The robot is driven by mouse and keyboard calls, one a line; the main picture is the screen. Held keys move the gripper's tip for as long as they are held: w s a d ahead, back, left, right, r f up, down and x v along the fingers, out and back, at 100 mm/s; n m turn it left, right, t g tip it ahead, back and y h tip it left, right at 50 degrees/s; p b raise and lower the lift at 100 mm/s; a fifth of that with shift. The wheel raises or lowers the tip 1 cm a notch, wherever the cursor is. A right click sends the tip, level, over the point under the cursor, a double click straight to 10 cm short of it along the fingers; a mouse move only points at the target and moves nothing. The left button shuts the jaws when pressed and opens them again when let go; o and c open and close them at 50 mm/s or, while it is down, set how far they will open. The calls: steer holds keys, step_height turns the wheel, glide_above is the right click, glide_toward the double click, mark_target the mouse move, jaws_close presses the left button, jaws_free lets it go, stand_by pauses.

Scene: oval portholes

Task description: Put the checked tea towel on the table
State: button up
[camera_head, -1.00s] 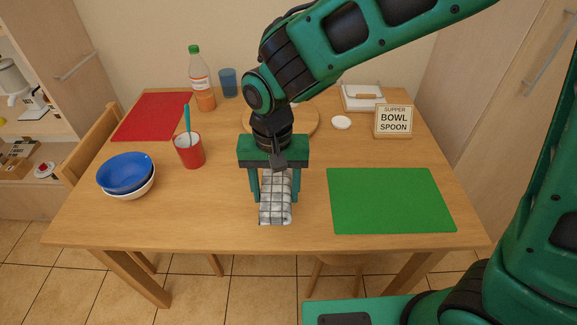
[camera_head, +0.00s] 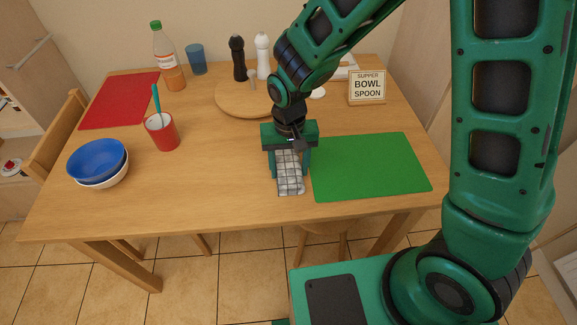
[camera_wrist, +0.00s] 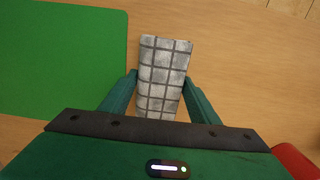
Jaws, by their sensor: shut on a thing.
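The checked tea towel (camera_head: 290,182), a folded strip in grey and white with dark lines, is between the fingers of my gripper (camera_head: 290,172). My gripper is shut on it, pointing down near the front edge of the wooden table (camera_head: 215,190). In the wrist view the towel (camera_wrist: 163,75) lies between the two green fingers (camera_wrist: 161,84) and sticks out beyond them. The towel is close to the table surface; I cannot tell if it touches. Its upper end is hidden by my gripper in the head view.
A green mat (camera_head: 370,165) lies just right of the towel. A red cup (camera_head: 162,133) with a teal-handled utensil, stacked bowls (camera_head: 97,162), a red mat (camera_head: 118,100), a round board (camera_head: 232,98) and a sign (camera_head: 367,88) stand around. Bare tabletop lies left of the towel.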

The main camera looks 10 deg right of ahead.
mark_target(289, 168)
steer(key=shift+f, duration=0.2)
steer(key=o, duration=0.9)
step_height(289, 168, up, 12)
steer(key=shift+r, duration=0.1)
